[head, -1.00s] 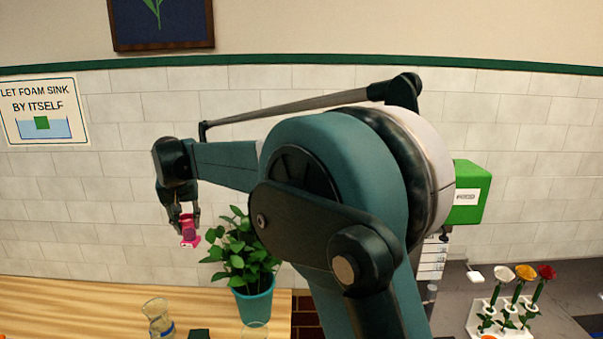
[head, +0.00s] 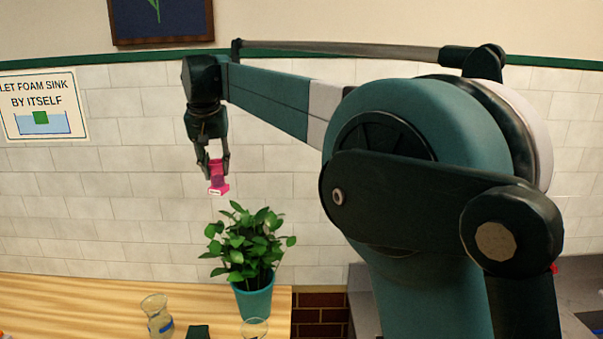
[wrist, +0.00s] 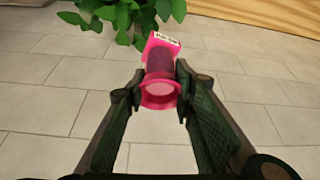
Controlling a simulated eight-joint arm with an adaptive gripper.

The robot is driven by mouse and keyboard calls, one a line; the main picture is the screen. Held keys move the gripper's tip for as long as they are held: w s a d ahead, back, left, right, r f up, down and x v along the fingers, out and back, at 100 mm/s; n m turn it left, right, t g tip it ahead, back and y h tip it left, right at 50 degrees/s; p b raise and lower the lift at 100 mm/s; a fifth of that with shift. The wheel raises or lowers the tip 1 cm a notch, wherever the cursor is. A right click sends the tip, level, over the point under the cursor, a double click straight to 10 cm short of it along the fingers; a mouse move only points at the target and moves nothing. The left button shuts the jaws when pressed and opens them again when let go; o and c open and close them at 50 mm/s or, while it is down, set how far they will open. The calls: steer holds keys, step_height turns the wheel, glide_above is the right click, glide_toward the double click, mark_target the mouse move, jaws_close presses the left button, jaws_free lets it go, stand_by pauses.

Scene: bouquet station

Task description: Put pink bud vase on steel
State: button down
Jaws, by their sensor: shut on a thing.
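The pink bud vase (head: 217,178) hangs in the air in front of the tiled wall, above and to the left of the potted plant. My gripper (head: 213,162) is shut on it, one finger on each side. In the wrist view the vase (wrist: 160,75) sits between the two fingertips (wrist: 159,90), its round rim toward the camera and its square base with a small white label pointing away. A grey steel-like surface (head: 361,300) shows at the lower right, mostly hidden behind my arm.
A leafy plant in a teal pot (head: 254,300) stands on the wooden counter (head: 70,305). A glass vessel (head: 158,318) and a dark block (head: 199,331) stand to its left. A brick strip (head: 319,316) separates the wooden counter from the grey one.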

steer(key=s+d+f+m+h, duration=0.15)
steer(key=d+f, duration=0.35)
steer(key=d, duration=0.9)
steer(key=d+f+m, duration=0.3)
steer(key=d+f, duration=0.2)
steer(key=d, duration=0.8)
steer(key=s+d+f+m+h, duration=0.15)
steer(key=d+f, duration=0.35)
steer(key=d, duration=0.9)
steer(key=s+d+f+n+y+b, duration=0.1)
steer(key=s+d+f, duration=0.1)
steer(key=f, duration=0.8)
steer(key=s+d+f+n+b, duration=0.2)
steer(key=s+d+f, duration=0.1)
steer(key=f, duration=0.7)
steer(key=s+d+f+n+y+b, duration=0.1)
steer(key=s+f, duration=0.3)
steer(key=f, duration=0.7)
steer(key=shift+s+d+n+y, duration=0.2)
steer(key=shift+d+n+y, duration=0.15)
steer(key=shift+d, duration=0.5)
steer(key=shift+a, duration=0.1)
